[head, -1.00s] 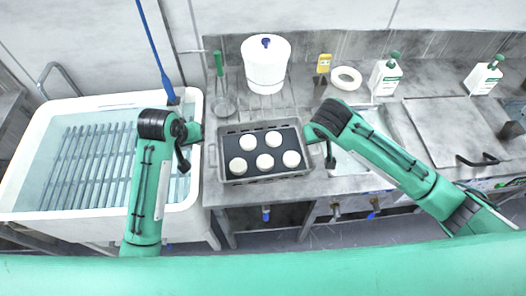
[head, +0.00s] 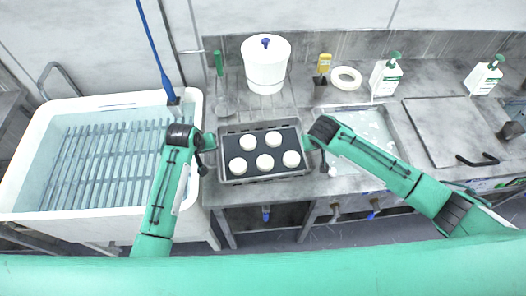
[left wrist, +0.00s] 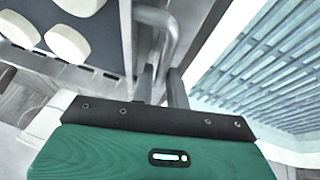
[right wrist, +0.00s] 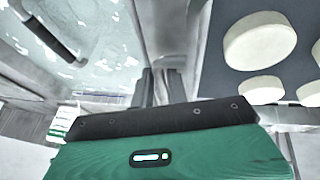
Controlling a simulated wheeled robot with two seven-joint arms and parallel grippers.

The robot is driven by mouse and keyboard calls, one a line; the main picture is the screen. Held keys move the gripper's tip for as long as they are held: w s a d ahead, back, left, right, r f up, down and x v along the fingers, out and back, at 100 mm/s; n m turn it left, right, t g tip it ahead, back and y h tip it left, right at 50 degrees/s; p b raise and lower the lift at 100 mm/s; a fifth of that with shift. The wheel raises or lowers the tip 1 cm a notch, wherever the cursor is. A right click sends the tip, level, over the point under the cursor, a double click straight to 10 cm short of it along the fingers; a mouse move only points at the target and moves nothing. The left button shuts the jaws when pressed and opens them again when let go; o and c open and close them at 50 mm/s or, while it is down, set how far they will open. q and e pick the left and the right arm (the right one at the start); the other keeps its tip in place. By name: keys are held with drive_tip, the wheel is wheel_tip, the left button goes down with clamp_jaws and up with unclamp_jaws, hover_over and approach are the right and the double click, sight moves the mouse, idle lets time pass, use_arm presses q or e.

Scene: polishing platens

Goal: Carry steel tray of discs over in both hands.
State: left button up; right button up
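The steel tray (head: 262,180) sits level on the steel bench with several white discs (head: 265,161) on its dark inner mat. My left gripper (head: 207,143) is at the tray's left end. In the left wrist view its two fingers (left wrist: 161,75) reach the bent handle bar (left wrist: 172,35), with a narrow gap between them. My right gripper (head: 312,144) is at the tray's right end. In the right wrist view its fingers (right wrist: 160,78) meet the handle there, close to the tray wall (right wrist: 196,60). Whether either pair clamps the bar is not clear.
A white tub (head: 100,212) of water with a slatted rack stands left of the bench. A white lidded pot (head: 265,70) is behind the tray. A water-filled sink (head: 352,125) lies to the right, with a white ring (head: 346,77) and pump bottles (head: 386,76) behind it.

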use_arm(q)
drive_tip(key=shift+w+d+f, duration=0.1)
drive_tip(key=shift+w+f, duration=0.15)
drive_tip(key=shift+f, duration=0.3)
use_arm(e)
drive_tip(key=shift+w+d+f, duration=0.1)
drive_tip(key=shift+w+f, duration=0.15)
drive_tip(key=shift+f, duration=0.3)
use_arm(q)
drive_tip(key=shift+c, duration=0.3)
use_arm(e)
drive_tip(key=shift+c, duration=0.3)
use_arm(q)
clamp_jaws()
use_arm(e)
clamp_jaws()
use_arm(q)
drive_tip(key=shift+r, duration=0.1)
use_arm(e)
drive_tip(key=shift+r, duration=0.1)
